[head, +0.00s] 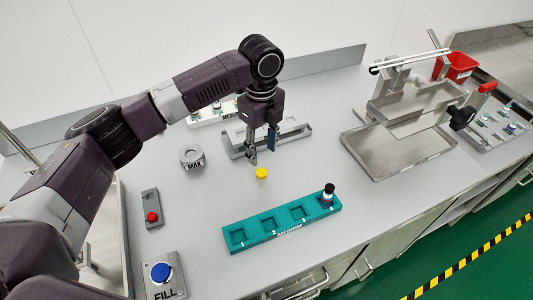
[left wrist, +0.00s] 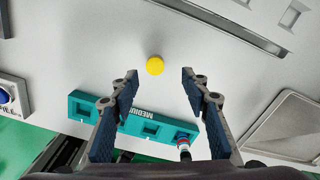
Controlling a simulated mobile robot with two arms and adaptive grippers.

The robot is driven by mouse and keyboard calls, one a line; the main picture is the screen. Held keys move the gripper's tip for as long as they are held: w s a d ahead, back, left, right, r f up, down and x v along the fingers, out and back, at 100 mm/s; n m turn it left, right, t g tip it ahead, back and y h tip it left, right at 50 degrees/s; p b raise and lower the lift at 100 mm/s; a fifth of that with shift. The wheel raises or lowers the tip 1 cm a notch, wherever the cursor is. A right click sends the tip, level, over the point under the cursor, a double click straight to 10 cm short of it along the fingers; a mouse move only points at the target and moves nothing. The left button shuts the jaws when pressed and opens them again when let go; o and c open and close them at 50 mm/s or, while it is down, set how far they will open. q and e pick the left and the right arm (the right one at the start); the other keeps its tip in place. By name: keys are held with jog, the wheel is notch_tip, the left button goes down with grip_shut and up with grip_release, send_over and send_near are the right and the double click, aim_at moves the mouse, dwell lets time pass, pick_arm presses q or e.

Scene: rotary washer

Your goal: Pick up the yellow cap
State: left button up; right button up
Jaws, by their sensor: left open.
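The yellow cap (head: 261,173) is a small round piece lying on the grey bench top. It also shows in the left wrist view (left wrist: 155,66), beyond the fingertips and roughly midway between them. My left gripper (head: 262,148) is open and empty above the bench, pointing down, a little behind the cap in the head view. Its two blue-padded fingers show wide apart in the left wrist view (left wrist: 160,80). Nothing touches the cap. My right gripper is in neither view.
A teal rack (head: 283,225) stands in front of the cap, with a black-capped vial (head: 328,192) in its right slot. A grey MAX-marked piece (head: 192,157) is to the left. A metal frame (head: 295,133) is behind, and a steel tray (head: 385,155) to the right.

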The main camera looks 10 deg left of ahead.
aim_at(262, 172)
pick_arm(q)
jog(key=f, duration=0.1)
jog(key=s+f+p, duration=0.1)
jog(key=shift+s+f, duration=0.2)
jog(key=shift+f, duration=0.2)
notch_tip(262, 172, down, 4)
jog(key=shift+w+f+p, duration=0.15)
jog(key=shift+f+p, duration=0.05)
jog(key=shift+p, duration=0.4)
jog(key=shift+f, duration=0.1)
jog(key=c, duration=0.8)
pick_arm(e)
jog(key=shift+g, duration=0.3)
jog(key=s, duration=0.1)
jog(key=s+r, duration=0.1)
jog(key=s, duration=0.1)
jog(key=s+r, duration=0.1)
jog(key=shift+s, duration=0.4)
